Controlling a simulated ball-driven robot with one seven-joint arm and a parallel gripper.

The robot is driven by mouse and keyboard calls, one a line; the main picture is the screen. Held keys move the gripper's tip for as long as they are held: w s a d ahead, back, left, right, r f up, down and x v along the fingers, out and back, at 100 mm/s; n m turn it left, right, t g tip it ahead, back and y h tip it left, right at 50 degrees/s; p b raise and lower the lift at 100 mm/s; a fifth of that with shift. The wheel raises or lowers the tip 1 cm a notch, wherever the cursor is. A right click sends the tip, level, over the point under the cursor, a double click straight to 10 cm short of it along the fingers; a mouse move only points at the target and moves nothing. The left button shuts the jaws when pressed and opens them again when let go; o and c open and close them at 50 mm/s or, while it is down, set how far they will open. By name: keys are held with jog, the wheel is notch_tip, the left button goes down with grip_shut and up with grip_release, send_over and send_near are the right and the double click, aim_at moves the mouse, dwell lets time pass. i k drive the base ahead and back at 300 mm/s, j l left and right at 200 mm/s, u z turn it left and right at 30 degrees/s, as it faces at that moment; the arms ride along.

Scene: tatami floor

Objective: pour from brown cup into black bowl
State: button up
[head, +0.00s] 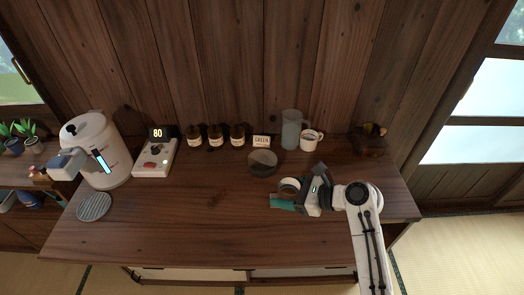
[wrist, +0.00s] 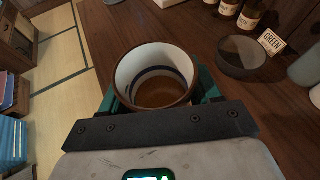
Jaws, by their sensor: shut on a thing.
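The brown cup (head: 289,185) has a brown rim and a white inside with a dark ring; brown liquid shows in it in the wrist view (wrist: 155,80). My gripper (head: 285,197) is shut on the cup, with teal fingers on either side of it in the wrist view (wrist: 157,98). The cup looks about upright; its height above the table is hard to tell. The black bowl (head: 262,167) stands on the table behind the cup and a little left in the head view. It is to the upper right in the wrist view (wrist: 242,66) and looks empty.
A GREEN card (head: 262,141), grey pitcher (head: 291,130) and white mug (head: 310,137) stand behind the bowl. Several brown jars (head: 215,136), a scale-like box reading 80 (head: 155,158) and a white kettle (head: 101,150) are left. The table's front middle (head: 190,230) is clear.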

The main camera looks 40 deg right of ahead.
aim_at(261, 163)
jog(key=i+l, duration=1)
jog(key=l, duration=0.05)
